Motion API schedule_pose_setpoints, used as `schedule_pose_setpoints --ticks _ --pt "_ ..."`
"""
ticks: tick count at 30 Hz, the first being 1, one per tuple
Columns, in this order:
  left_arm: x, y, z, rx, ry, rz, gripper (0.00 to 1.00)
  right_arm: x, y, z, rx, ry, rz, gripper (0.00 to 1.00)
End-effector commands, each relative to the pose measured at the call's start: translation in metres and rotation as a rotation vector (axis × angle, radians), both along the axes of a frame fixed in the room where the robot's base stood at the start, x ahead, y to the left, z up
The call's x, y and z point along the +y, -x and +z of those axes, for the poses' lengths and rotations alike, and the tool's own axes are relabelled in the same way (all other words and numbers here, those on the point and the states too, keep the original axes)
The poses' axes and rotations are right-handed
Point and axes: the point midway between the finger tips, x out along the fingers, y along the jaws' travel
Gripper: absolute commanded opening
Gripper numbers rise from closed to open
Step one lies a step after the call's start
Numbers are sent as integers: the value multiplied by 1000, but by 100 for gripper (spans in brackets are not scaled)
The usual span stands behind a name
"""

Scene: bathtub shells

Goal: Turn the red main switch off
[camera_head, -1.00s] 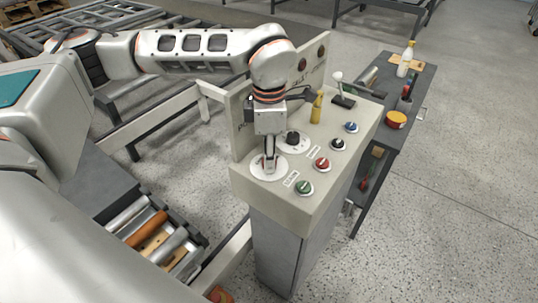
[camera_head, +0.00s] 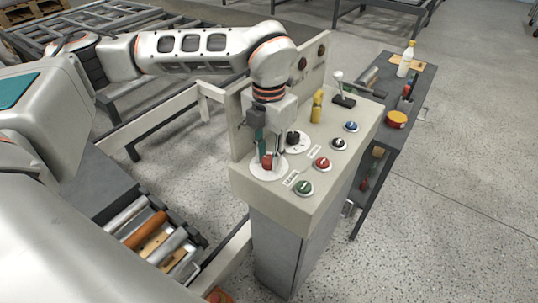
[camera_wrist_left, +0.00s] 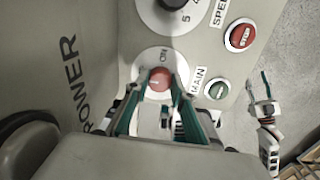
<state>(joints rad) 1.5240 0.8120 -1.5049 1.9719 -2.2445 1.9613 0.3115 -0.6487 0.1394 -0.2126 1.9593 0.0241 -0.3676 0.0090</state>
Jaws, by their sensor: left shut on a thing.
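The red main switch (camera_wrist_left: 160,79) is a round knob on a white dial plate (camera_wrist_left: 146,62); an ON label shows above it in the left wrist view. In the head view the red knob (camera_head: 267,163) shows at the console's near left corner. My left gripper (camera_head: 267,158) points down at the knob. Its teal-padded fingers (camera_wrist_left: 159,86) are shut on the knob, one on each side. The dial's lower part is hidden by the fingers. What looks like my right gripper (camera_wrist_left: 264,103) shows at the right of the left wrist view, away from the console.
A black speed knob (camera_head: 293,139) stands close behind the switch. Green (camera_head: 304,188), red (camera_head: 321,164), black and blue buttons lie to its right. A yellow object (camera_head: 317,106) and a joystick (camera_head: 341,88) stand further back. An upright panel borders the left side.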

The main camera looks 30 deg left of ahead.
Motion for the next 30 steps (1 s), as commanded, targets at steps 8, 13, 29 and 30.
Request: schedule_pose_setpoints --ticks 8,13,29,30 --pt "0 -1 1 -2 0 72 3 0 0 0 0 0 0 40" --pt "0 -1 1 -3 1 83 3 0 0 0 -2 -1 0 40" --pt "0 -1 1 -2 0 82 41 0 -1 2 -4 -1 0 40" --pt "0 -1 1 -2 0 82 41 0 -1 2 -4 -1 0 40"
